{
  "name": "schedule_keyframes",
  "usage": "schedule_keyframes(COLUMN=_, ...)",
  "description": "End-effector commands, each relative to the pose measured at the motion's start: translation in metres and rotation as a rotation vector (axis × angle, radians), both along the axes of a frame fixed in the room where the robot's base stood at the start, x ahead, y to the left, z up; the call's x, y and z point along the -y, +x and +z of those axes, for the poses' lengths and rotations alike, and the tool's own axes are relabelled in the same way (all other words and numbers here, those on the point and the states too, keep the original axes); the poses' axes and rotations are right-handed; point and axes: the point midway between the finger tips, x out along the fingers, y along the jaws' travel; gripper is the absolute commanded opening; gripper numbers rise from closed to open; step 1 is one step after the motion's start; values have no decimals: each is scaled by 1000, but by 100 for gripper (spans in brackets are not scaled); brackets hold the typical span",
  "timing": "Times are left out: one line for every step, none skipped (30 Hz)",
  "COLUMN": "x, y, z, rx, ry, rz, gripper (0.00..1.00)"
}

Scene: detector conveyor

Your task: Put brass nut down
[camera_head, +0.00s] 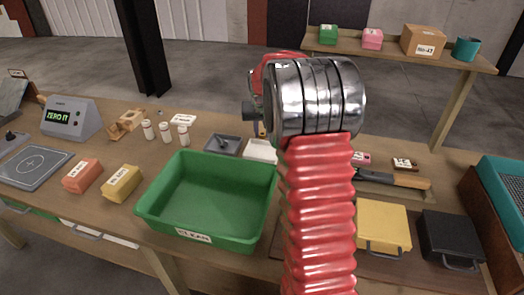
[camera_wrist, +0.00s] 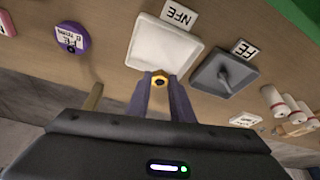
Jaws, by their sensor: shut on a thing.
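The brass nut (camera_wrist: 159,83) shows in the wrist view as a small golden ring between the fingertips of my gripper (camera_wrist: 160,86), which is shut on it. Beyond the fingertips in that view is a white tray labelled NFE (camera_wrist: 161,47). The nut overlaps the near edge of the tray in the picture; I cannot tell its height above it. In the head view the white tray (camera_head: 261,151) is partly hidden by my arm, and the nut and fingertips are hidden behind the arm.
A grey tray labelled FE (camera_wrist: 222,73) sits beside the white tray, holding a dark grey object; it also shows in the head view (camera_head: 222,144). A green bin (camera_head: 205,200) stands in front of it. White vials (camera_head: 165,132) and a display unit (camera_head: 70,117) are at left.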

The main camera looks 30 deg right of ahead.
Motion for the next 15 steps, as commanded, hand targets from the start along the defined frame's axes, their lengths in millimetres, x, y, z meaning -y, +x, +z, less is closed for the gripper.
schedule_keyframes(x=0, y=-1, z=-9, rx=-4, ry=1, rz=0, gripper=0)
schedule_keyframes(x=0, y=-1, z=-13, rx=-3, ry=1, rz=0, gripper=0)
schedule_keyframes(x=0, y=-1, z=-18, rx=-3, ry=1, rz=-1, gripper=0)
schedule_keyframes(x=0, y=-1, z=-22, rx=-3, ry=1, rz=-1, gripper=0)
schedule_keyframes(x=0, y=-1, z=-24, rx=-3, ry=1, rz=-1, gripper=0)
schedule_keyframes(x=0, y=-1, z=-26, rx=-1, ry=0, rz=-1, gripper=0)
schedule_keyframes(x=0, y=-1, z=-27, rx=-1, ry=0, rz=-1, gripper=0)
schedule_keyframes(x=1, y=0, z=-28, rx=0, ry=0, rz=-1, gripper=0)
schedule_keyframes(x=1, y=0, z=-28, rx=0, ry=0, rz=-1, gripper=0)
schedule_keyframes(x=1, y=0, z=-27, rx=0, ry=0, rz=-1, gripper=0)
schedule_keyframes(x=1, y=0, z=-27, rx=0, ry=0, rz=-1, gripper=0)
schedule_keyframes(x=1, y=-1, z=-27, rx=0, ry=0, rz=-1, gripper=0)
schedule_keyframes(x=1, y=0, z=-27, rx=0, ry=0, rz=-1, gripper=0)
schedule_keyframes(x=1, y=0, z=-27, rx=0, ry=0, rz=-1, gripper=0)
schedule_keyframes(x=1, y=-1, z=-28, rx=0, ry=0, rz=-1, gripper=0)
